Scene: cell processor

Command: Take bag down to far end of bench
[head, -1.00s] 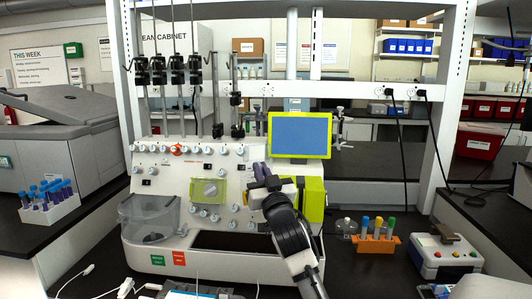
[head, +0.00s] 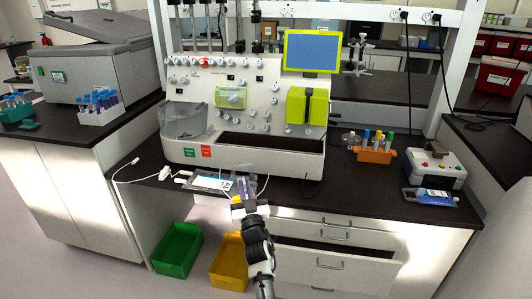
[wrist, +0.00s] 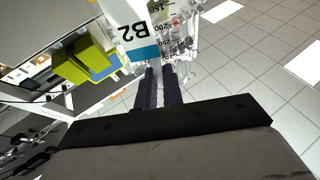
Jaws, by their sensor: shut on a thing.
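A clear bag (head: 210,183) with a white and blue label shows at the front edge of the bench (head: 330,190), below the cell processor (head: 240,120). My gripper (head: 243,188) is at its right end, over the bench's front edge. In the wrist view the two dark fingers (wrist: 158,88) are shut on the bag (wrist: 185,35), whose label reads B2 and has a blue band. Printed volume marks show on its clear part. The bag's far end is cut off in that view.
An orange rack (head: 376,155) of tubes and a grey device (head: 435,168) with a blue-labelled pack (head: 436,197) stand on the right of the bench. White cables (head: 135,172) lie at left. Green (head: 178,250) and yellow (head: 229,263) bins stand below; a drawer (head: 335,250) is open.

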